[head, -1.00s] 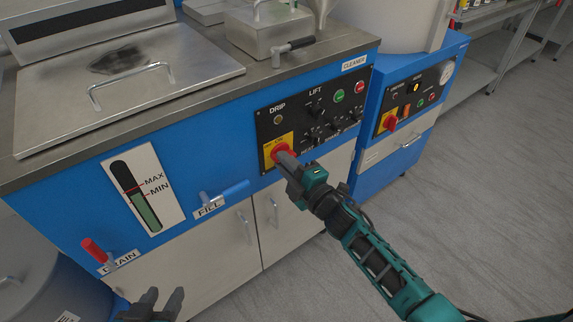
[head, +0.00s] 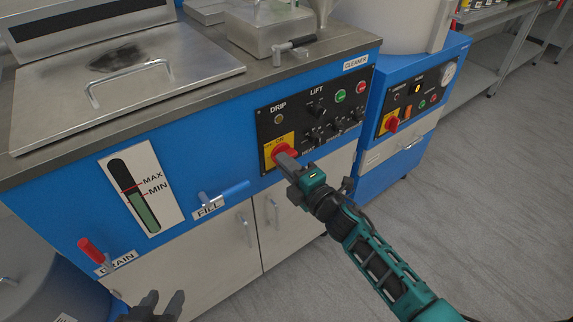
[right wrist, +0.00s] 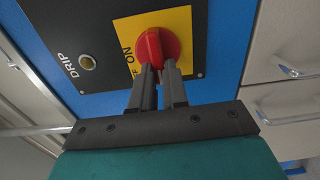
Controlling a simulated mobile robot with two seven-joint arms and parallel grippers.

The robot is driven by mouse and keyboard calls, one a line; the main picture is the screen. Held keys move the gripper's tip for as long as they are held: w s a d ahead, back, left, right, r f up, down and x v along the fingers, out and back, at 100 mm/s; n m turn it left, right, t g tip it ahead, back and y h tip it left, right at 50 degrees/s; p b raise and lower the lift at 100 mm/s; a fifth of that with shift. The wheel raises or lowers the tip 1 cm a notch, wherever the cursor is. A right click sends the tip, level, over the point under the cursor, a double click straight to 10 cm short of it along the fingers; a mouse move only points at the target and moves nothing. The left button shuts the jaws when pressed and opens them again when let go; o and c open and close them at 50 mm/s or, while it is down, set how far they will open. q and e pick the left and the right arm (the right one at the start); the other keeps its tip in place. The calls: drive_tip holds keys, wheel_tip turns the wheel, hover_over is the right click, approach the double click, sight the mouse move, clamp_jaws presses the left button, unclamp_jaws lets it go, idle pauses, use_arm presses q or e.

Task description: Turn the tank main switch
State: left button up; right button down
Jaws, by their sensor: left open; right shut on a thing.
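The tank main switch (head: 284,154) is a red rotary knob on a yellow plate (head: 270,148) at the lower left of the black control panel. In the right wrist view the red knob (right wrist: 157,47) sits on its yellow plate with "ON" printed beside it. My right gripper (head: 283,161) is at the knob; its fingers (right wrist: 158,70) are shut on the knob's grip and hide part of it. My left gripper (head: 162,303) is open and empty at the bottom edge of the head view, in front of the cabinet and apart from everything.
A blue FILL lever (head: 225,193) and a red DRAIN handle (head: 92,250) stick out of the tank front. A second red switch (head: 391,124) is on the neighbouring blue unit. The grey floor (head: 500,220) at the right is clear.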

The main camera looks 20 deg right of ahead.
drive_tip(key=c, duration=1.1)
unclamp_jaws()
drive_tip(key=shift+c, duration=0.2)
drive_tip(key=shift+s, duration=0.1)
drive_tip(key=p+v, duration=0.1)
drive_tip(key=v, duration=1.1)
drive_tip(key=shift+s, duration=0.35)
drive_tip(key=shift+d, duration=0.15)
